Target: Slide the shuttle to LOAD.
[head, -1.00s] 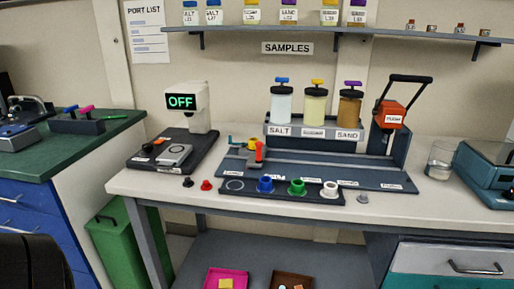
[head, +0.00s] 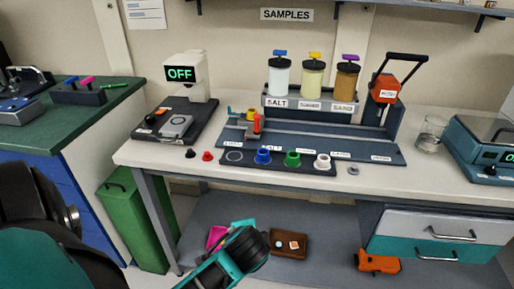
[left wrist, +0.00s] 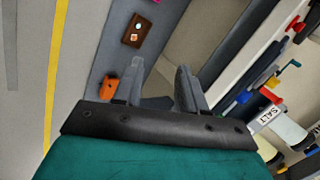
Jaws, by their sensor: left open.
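The shuttle, with its upright red handle (head: 256,124), stands near the left end of the dark rail track (head: 330,142) on the bench. A yellow piece (head: 251,113) shows just behind the handle. The track's labels are too small to read. The red handle also shows in the left wrist view (left wrist: 270,96), to the right of my fingers. My left gripper (left wrist: 158,70) is open and empty, its two grey fingers apart over the lower shelf area, away from the shuttle. In the head view its teal arm is low in front of the bench; the fingertips cannot be made out. My right gripper is not in view.
An OFF display unit (head: 181,74) is left. The lower shelf holds a brown tray (head: 283,252).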

